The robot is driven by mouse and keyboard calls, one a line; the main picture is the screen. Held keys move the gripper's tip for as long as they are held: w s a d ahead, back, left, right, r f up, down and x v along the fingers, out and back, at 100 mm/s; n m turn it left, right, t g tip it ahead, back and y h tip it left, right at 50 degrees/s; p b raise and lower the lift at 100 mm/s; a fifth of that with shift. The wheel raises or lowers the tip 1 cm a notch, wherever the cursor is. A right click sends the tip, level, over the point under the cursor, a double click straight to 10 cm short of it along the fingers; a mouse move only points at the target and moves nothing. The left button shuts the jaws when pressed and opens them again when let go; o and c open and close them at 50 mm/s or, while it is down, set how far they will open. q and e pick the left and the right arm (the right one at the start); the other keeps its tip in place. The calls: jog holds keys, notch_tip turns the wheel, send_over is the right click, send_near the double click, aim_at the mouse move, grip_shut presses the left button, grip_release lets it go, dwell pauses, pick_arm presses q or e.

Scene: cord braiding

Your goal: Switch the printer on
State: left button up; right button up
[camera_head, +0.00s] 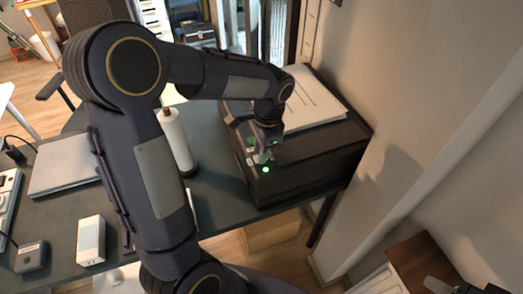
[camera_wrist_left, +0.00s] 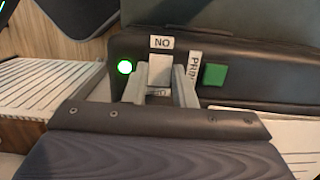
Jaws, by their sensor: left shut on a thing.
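The black printer (camera_head: 315,165) stands on the right end of the dark desk, with paper on top. Its green lamp (camera_head: 265,169) is lit, and it also glows in the left wrist view (camera_wrist_left: 124,67). My left gripper (camera_head: 263,153) is at the printer's front. In the left wrist view its fingers (camera_wrist_left: 160,88) are shut on a pale switch (camera_wrist_left: 160,67), one on each side. A label (camera_wrist_left: 161,43) sits above the switch; another below is partly hidden. A green button (camera_wrist_left: 214,75) is beside a "PRINT" label. Part of my right gripper (camera_head: 455,287) shows at the lower right edge.
A white roll on a stand (camera_head: 175,140) is left of the printer, behind my left arm. A laptop (camera_head: 65,163), a white box (camera_head: 91,240) and a small grey device (camera_head: 31,257) lie on the desk. A wall is close on the printer's right.

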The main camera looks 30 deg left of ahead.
pick_arm(q)
jog(key=o, duration=1)
jog(key=r, duration=0.7)
jog(key=shift+w+d+r, duration=0.35)
jog(key=shift+w+r, duration=0.05)
jog(key=s+d+n+t+h, duration=0.1)
jog(key=s+n+t, duration=0.1)
jog(key=s, duration=0.4)
jog(key=s+d+n+t+h, duration=0.1)
jog(key=s+n+t+h, duration=0.1)
jog(key=s+n, duration=0.2)
jog(key=s+d+n+t+h, duration=0.1)
jog(key=s+n+t, duration=0.1)
jog(key=s, duration=0.6)
jog(key=shift+s+f+n+t+h, duration=0.15)
jog(key=shift+f+n+t+h, duration=0.2)
jog(key=shift+n, duration=0.55)
